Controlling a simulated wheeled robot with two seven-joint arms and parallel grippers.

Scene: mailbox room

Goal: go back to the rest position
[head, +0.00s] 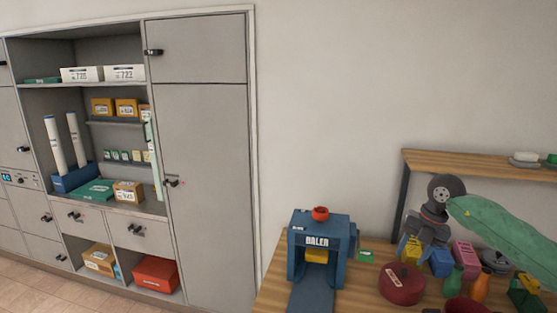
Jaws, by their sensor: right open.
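My right arm (505,228), in a green cover, comes in from the right edge. My right gripper (422,244) is dark and points down over the wooden table on the right. It is open, with small yellow and blue things close around its fingers. I cannot tell whether it touches any of them. No thing shows lifted in it. My left gripper is not in view.
A blue baler (321,237) with a red top piece stands on the table (272,290). Beside it are a dark red round pot (401,283), a pink crate (464,254) and bottles. A wooden shelf (470,163) stands behind. Grey cabinets (203,180) fill the left.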

